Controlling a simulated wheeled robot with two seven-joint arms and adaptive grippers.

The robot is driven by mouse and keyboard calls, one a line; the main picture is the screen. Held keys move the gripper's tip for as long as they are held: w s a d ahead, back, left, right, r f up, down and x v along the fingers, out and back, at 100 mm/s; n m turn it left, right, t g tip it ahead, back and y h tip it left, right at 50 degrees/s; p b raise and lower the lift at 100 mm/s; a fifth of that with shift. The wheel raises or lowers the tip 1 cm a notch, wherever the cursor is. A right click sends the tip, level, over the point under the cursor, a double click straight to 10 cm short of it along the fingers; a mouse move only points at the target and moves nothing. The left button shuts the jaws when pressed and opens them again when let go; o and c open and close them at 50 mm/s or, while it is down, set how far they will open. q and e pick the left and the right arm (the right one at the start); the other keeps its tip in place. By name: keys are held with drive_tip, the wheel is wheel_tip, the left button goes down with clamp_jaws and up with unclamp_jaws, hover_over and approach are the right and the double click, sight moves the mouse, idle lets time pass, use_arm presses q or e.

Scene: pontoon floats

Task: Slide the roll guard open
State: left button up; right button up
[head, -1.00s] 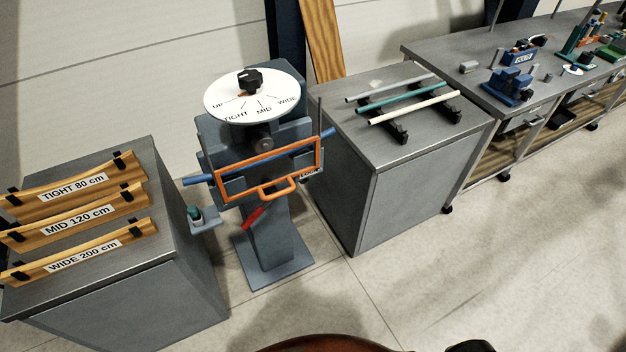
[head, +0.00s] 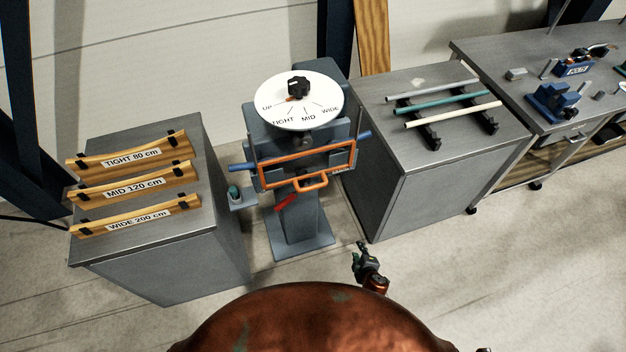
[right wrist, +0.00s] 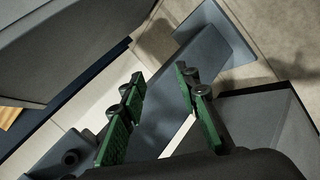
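The roll guard is an orange rectangular frame (head: 262,178) with an orange handle (head: 312,187) at its lower edge. It sits across the front of the grey bending machine (head: 301,225), in front of a blue bar (head: 241,167). My right gripper (head: 360,247) is low in the head view, right of the machine's foot and below the guard, touching nothing. In the right wrist view its green-padded fingers (right wrist: 160,78) stand apart with nothing between them, and the machine's post and foot plate show beyond. The guard cannot be made out there. My left gripper is out of view.
A white dial (head: 298,112) with a black knob tops the machine, and a red lever (head: 285,203) hangs below. A cabinet (head: 165,270) with labelled wooden templates stands left. Another cabinet (head: 430,190) with rods stands right. Floor in front is clear.

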drive_tip(key=w+a+r+n+t+y+p, duration=0.15)
drive_tip(key=a+r, duration=0.25)
drive_tip(key=r, duration=0.5)
drive_tip(key=w+a+r+n+t+p, duration=0.25)
drive_tip(key=a+r, duration=0.25)
drive_tip(key=r, duration=0.4)
drive_tip(key=n+t+y+p, duration=0.1)
drive_tip(key=n+y+p, duration=0.1)
drive_tip(key=n+y, duration=0.1)
approach(313, 186)
drive_tip(key=w+f, duration=0.2)
drive_tip(key=shift+h, duration=0.25)
drive_tip(key=x, duration=0.5)
drive_tip(key=a+x, duration=0.1)
drive_tip(key=x, duration=0.2)
drive_tip(key=shift+s+r, duration=0.1)
drive_tip(key=shift+r, duration=0.3)
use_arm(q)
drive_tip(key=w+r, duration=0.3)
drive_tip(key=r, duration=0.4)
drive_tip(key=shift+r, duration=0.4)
use_arm(e)
clamp_jaws()
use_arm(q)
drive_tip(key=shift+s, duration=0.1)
